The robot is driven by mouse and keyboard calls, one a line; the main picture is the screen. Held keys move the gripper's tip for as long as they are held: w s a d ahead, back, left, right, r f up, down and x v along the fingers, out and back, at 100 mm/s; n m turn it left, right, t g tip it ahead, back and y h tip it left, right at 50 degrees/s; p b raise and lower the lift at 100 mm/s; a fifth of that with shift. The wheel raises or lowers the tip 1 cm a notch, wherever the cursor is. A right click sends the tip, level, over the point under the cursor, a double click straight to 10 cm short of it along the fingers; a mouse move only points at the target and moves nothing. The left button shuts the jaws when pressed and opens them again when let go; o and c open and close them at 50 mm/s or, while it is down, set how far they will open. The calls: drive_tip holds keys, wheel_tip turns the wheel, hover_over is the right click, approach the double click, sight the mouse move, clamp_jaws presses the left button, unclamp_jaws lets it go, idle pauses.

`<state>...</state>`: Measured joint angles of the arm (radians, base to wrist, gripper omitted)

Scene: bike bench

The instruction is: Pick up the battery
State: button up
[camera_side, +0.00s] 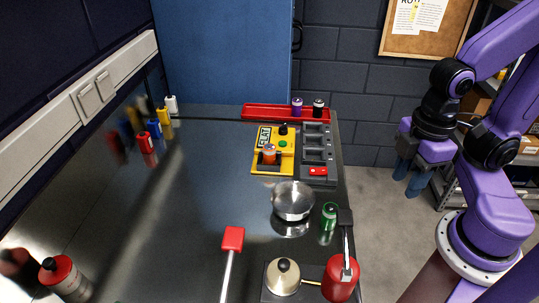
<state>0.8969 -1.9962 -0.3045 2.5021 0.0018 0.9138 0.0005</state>
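My gripper (408,183) hangs at the right of the camera_side view, off the table's right edge. Its two blue-grey fingers point down, look apart and hold nothing that I can see. Several small cylinders look like batteries. A purple one (297,106) and a black one (318,107) stand upright in a red tray (262,112) at the back of the table. An orange one (269,154) stands on a yellow device (282,168) with a small display. I cannot tell which one is the battery meant. My gripper is apart from all of them.
A grey slotted unit (317,142) stands beside the yellow device. Nearer are a shiny metal bowl (293,201), a green can (329,216), a red canister (341,278) and a cream, dark-knobbed pot (283,278). The table's left middle is clear.

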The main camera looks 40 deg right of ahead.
drive_tip(key=o, duration=0.3)
drive_tip(key=shift+o, duration=0.2)
drive_tip(key=w+a+n+h, duration=0.2)
drive_tip(key=w+a, duration=0.1)
drive_tip(key=w, duration=0.1)
drive_tip(key=w+a+n+t+h, duration=0.1)
drive_tip(key=w+a+n+h, duration=0.1)
drive_tip(key=w, duration=0.3)
drive_tip(key=w+a+f+n+t+h, duration=0.1)
drive_tip(key=w+a+n+h, duration=0.1)
drive_tip(key=w+a, duration=0.2)
drive_tip(key=shift+w+a+h, duration=0.15)
drive_tip(key=shift+w+h, duration=0.15)
drive_tip(key=shift+w, duration=0.4)
drive_tip(key=w+a+f+n+t+h, duration=0.2)
drive_tip(key=w+a+n+t+h, duration=0.5)
drive_tip(key=a, duration=0.5)
drive_tip(key=m+g+y, duration=0.1)
drive_tip(key=g+y, duration=0.1)
approach(267, 151)
drive_tip(key=x, duration=0.6)
drive_tip(key=shift+w+f, duration=0.1)
drive_tip(key=shift+f, duration=0.3)
drive_tip(key=shift+r+x, duration=0.15)
drive_tip(key=shift+x, duration=1.2)
drive_tip(key=shift+r+x, duration=0.15)
drive_tip(key=shift+x, duration=1.15)
